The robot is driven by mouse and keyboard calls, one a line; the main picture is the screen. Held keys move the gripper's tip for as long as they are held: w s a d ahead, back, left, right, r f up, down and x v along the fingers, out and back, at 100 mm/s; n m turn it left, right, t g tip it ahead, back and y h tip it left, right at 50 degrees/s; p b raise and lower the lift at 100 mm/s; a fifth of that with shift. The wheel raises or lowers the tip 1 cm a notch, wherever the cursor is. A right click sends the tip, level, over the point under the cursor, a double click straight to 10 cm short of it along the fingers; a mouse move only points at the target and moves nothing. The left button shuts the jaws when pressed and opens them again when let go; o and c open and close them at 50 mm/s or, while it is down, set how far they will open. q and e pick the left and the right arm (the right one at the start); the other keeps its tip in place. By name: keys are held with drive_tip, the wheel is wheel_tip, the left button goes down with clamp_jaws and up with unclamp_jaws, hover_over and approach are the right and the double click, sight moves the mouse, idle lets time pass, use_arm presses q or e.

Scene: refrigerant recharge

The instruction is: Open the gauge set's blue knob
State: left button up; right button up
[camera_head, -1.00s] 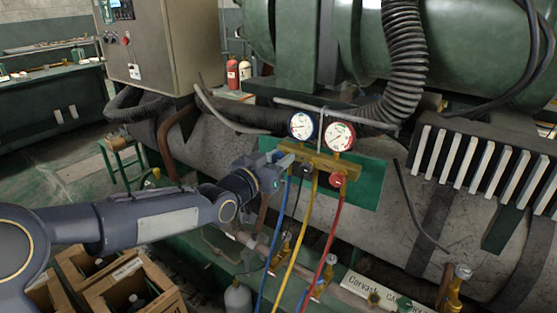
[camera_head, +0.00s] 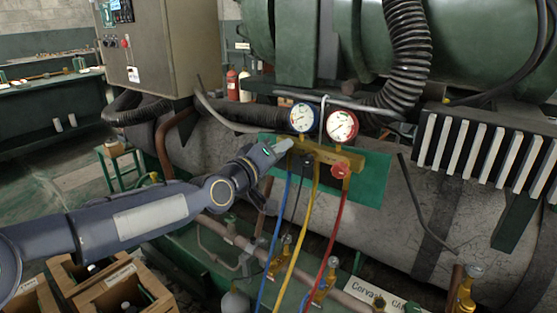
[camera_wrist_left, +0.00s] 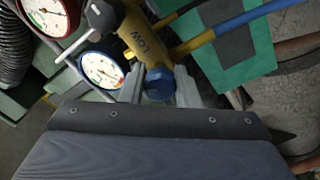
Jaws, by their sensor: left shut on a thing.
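The gauge set (camera_head: 318,153) has a brass manifold with a blue-rimmed gauge (camera_head: 303,117) and a red-rimmed gauge (camera_head: 342,126) above it. My left gripper (camera_head: 284,146) is at the manifold's left end. In the left wrist view the blue knob (camera_wrist_left: 159,84) sits between the two fingers of my left gripper (camera_wrist_left: 160,88), which are shut on it. The knob is at the end of the brass body marked "LOW". In the head view the gripper hides the blue knob. The red knob (camera_head: 340,171) is at the right. My right gripper is not in view.
Blue (camera_head: 273,240), yellow (camera_head: 300,240) and red (camera_head: 327,245) hoses hang down from the manifold. A green panel (camera_head: 372,180) is behind it. Wooden crates (camera_head: 125,285) stand at lower left. A finned black-and-white block (camera_head: 490,150) is at right.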

use_arm(q)
drive_tip(key=n+b, duration=0.2)
drive_tip(key=n, duration=0.2)
drive_tip(key=shift+f+n+b, duration=0.15)
drive_tip(key=shift+n+b, duration=0.95)
drive_tip(key=shift+n, duration=1.7)
drive_tip(key=o, duration=1)
drive_tip(key=shift+r, duration=0.2)
drive_tip(key=shift+c, duration=0.2)
drive_tip(key=shift+a, duration=0.1)
